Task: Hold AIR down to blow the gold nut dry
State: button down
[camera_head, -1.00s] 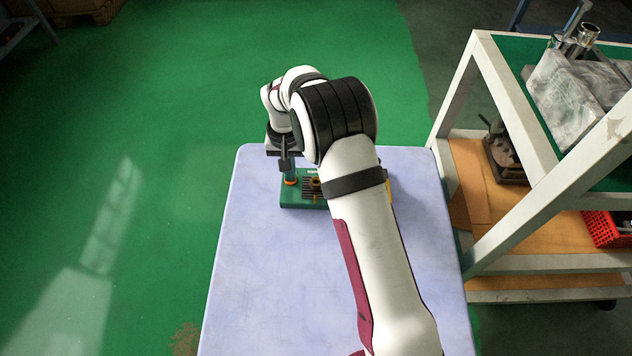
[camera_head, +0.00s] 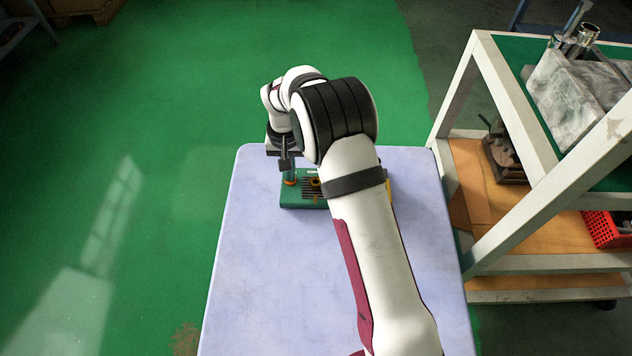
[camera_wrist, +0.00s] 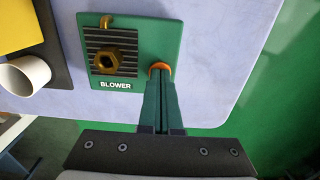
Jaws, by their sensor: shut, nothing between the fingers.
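The green blower box (camera_wrist: 99,82), labelled BLOWER, lies on the pale table; it also shows in the head view (camera_head: 296,201), partly hidden by my arm. The gold nut (camera_wrist: 107,61) sits on its dark slatted grille, with a bent gold nozzle (camera_wrist: 106,22) beyond it. My gripper (camera_wrist: 160,72) is shut and empty, its fingertips over an orange ring (camera_wrist: 160,66) on the box beside the grille. In the head view my gripper (camera_head: 289,178) points down at that ring. The fingers hide the button's middle and any AIR label, so I cannot tell how far it is pressed.
In the wrist view a white cup-like cylinder (camera_wrist: 25,75) and a yellow piece (camera_wrist: 20,25) on a dark base stand left of the blower. The pale table (camera_head: 250,290) is clear in front. A shelved cart (camera_head: 500,262) stands at the right.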

notch_tip(320, 180, up, 8)
dwell(0.7)
jog(key=s+d+r+m, duration=0.2)
jog(key=s+d+r, duration=0.5)
jog(key=s+r, duration=0.15)
jog(key=s+d+r+m+y, duration=0.1)
jog(key=s+d, duration=0.2)
jog(key=s, duration=0.9)
jog(key=s+d+m, duration=0.2)
jog(key=s+d, duration=0.2)
jog(key=s, duration=0.8)
jog(key=shift+r+m+y, duration=0.3)
jog(key=shift+r+y, duration=0.05)
jog(key=shift+y, duration=0.05)
